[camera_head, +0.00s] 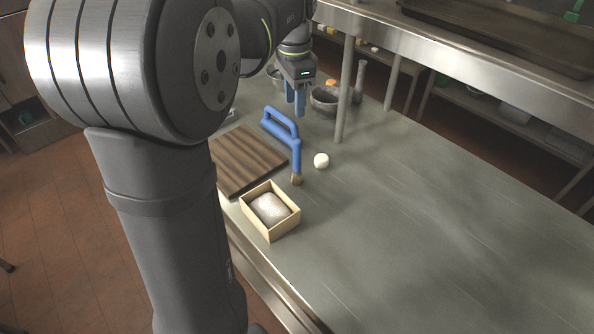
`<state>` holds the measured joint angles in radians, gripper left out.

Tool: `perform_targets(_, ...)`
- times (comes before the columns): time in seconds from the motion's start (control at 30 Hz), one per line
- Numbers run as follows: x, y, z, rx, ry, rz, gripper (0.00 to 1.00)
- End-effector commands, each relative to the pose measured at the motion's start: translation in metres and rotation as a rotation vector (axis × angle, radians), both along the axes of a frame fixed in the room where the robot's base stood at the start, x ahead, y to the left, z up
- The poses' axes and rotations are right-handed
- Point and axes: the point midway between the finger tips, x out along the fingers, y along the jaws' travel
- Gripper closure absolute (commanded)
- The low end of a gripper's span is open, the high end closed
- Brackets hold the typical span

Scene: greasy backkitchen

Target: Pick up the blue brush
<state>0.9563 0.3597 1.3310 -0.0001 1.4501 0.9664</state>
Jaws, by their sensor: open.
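The blue brush (296,155) has a looped blue handle and a tan bristle tip. It lies on the steel counter beside the wooden board, its tip toward the wooden box. My gripper (295,108) points down with its blue fingers apart and nothing seen between them. In the picture it is just beyond the brush's handle end, to the upper right of the loop. I cannot tell exactly how high the fingertips are above the counter.
A brown slatted board (240,162) lies left of the brush. A wooden box (286,226) holding a pale lump stands in front. A white ball (321,160) sits to the right. A dark bowl (324,101) and a shelf post (344,92) stand behind. The counter's right side is clear.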

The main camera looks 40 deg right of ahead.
Motion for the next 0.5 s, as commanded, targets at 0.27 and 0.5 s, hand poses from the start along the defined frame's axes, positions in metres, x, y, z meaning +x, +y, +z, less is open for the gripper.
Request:
perform_targets(0.27, -0.001, 0.001, -0.049, 0.005, 0.004, -0.015, 0.54)
perform_targets(0.5, 0.000, 0.000, -0.099, 0.004, 0.003, -0.013, 0.54)
